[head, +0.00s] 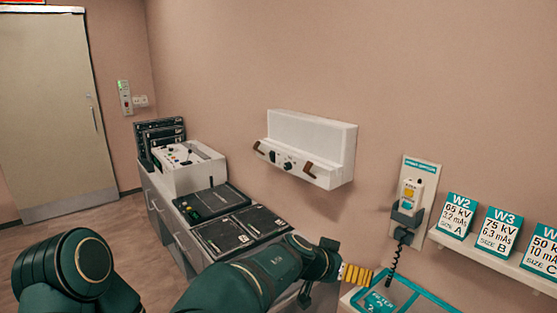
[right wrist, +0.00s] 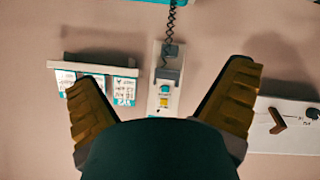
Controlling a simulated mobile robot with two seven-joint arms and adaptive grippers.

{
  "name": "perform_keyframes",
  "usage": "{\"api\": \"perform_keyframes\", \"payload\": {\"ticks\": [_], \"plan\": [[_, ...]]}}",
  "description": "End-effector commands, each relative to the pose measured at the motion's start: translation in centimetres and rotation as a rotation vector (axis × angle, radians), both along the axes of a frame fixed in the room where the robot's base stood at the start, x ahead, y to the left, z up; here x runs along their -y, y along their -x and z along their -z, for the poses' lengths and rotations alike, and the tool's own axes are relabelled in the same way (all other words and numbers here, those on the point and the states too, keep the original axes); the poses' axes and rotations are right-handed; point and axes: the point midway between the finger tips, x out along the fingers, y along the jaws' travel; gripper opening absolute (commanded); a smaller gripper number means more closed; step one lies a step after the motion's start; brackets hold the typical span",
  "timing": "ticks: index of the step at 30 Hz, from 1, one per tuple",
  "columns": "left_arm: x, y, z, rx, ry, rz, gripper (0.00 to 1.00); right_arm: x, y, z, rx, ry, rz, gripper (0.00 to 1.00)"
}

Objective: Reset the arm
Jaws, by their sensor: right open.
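My right arm (head: 250,280) reaches from the bottom middle toward the wall in the head view. Its gripper (head: 357,274), with yellow ribbed fingers, is beyond the cabinet's right end, below the wall handset. In the right wrist view the gripper (right wrist: 160,76) has its two fingers wide apart, with nothing between them but the distant wall and handset. My left arm (head: 65,270) shows only as a rounded dark green link at the lower left; its gripper is out of view.
A white handset (head: 410,190) with a coiled cord hangs on the wall, also seen inverted in the right wrist view (right wrist: 165,95). A white wall unit (head: 310,140), a cabinet with black cases (head: 240,230), a control console (head: 185,165) and a card shelf (head: 500,263) stand near. Floor at left is clear.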

Motion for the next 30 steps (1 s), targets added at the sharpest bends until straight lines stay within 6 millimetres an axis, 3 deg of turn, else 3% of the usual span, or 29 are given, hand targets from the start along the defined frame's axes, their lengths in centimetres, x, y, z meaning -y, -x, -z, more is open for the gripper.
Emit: {"api": "perform_keyframes", "payload": {"ticks": [1,5,9,15,18,22,30], "plan": [[0.0,0.1,0.1,-0.001,-0.001,-0.001,0.0,1.3,0.4,3.2,-0.071,-0.021,-0.006,1.0],[-0.1,0.1,0.4,-0.004,0.0,-0.001,0.0,3.6,2.4,11.5,-0.255,-0.099,-0.057,1.0],[-0.1,0.2,0.7,-0.005,0.0,0.001,0.0,4.8,6.1,20.1,-0.438,-0.224,-0.133,1.0],[0.0,0.3,1.1,-0.008,0.0,0.003,0.0,3.9,12.6,28.8,-0.603,-0.436,-0.258,1.0],[0.0,0.4,1.3,-0.009,0.0,0.003,0.0,2.5,15.5,31.4,-0.64,-0.546,-0.327,1.0],[0.0,0.4,1.5,-0.01,0.0,0.005,0.0,0.2,18.5,33.2,-0.641,-0.679,-0.417,1.0],[0.0,0.6,2.0,-0.013,0.002,0.007,0.0,-3.9,21.5,32.7,-0.535,-0.857,-0.585,1.0]]}}
